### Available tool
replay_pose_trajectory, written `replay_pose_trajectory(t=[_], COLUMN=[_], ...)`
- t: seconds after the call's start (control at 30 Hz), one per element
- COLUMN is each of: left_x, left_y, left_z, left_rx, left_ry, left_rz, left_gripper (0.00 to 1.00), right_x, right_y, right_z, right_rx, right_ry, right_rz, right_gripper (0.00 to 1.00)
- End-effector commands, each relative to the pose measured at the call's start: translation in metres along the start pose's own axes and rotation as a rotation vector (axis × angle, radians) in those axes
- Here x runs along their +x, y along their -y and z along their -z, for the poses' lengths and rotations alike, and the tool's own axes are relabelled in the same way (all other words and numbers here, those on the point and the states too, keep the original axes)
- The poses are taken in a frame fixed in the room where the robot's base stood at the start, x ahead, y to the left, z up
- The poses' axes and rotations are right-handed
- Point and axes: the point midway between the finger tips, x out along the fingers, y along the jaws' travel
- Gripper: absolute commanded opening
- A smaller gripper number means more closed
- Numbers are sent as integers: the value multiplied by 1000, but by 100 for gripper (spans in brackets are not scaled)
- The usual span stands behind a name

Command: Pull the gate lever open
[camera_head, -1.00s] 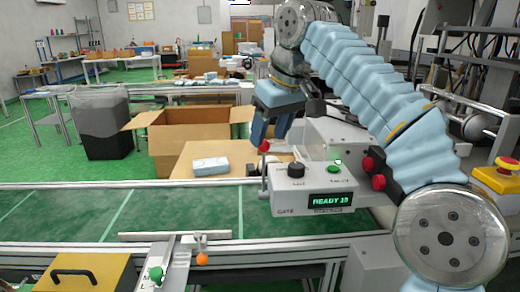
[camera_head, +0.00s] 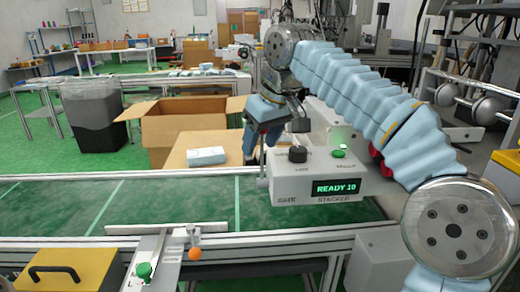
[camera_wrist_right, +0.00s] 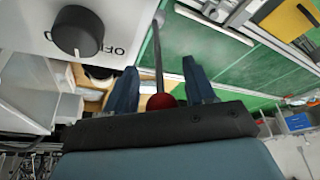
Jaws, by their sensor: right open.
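The gate lever is a thin grey rod (camera_wrist_right: 158,45) with a red ball knob (camera_wrist_right: 162,101), at the left side of the white control box (camera_head: 318,184) marked GATE and STACKER. My right gripper (camera_head: 257,150) is open beside that box. In the right wrist view, its two blue fingers (camera_wrist_right: 162,85) stand on either side of the rod, and the red knob sits between them near the palm. I cannot tell whether either finger touches it. In the head view the knob is hidden behind the gripper. My left gripper is out of view.
The box carries a black dial (camera_head: 298,154), a green button (camera_head: 339,153) and a display reading READY 10. The green conveyor (camera_head: 180,207) runs below. An open carton (camera_head: 185,128) and a blue-white pack (camera_head: 206,155) are behind it. An orange ball (camera_head: 195,254) is at the front rail.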

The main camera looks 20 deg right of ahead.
Motion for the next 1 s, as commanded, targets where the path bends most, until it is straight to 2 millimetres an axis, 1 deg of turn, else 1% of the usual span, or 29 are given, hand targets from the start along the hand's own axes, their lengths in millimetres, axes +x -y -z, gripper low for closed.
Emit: replay_pose_trajectory(t=[0.03, 0.13, 0.4, 0.47, 0.7, 0.77, 1.0], left_x=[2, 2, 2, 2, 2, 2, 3], left_y=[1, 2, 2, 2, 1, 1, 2], left_z=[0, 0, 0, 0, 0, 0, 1], left_rx=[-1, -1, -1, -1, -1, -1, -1], left_ry=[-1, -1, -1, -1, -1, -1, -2], left_rz=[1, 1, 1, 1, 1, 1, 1], left_gripper=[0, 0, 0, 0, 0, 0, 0], right_x=[5, 10, 10, 10, 10, 10, 10], right_y=[0, 0, 0, 0, 0, 0, 0], right_z=[0, 0, 0, 0, 0, 0, 0], right_rx=[1, 0, 0, 0, 0, 0, -1], right_ry=[0, 1, 0, 0, 0, 0, -4], right_rz=[0, 0, 0, 1, 1, 0, -1], right_gripper=[54, 54, 54, 45, 8, 0, 0])
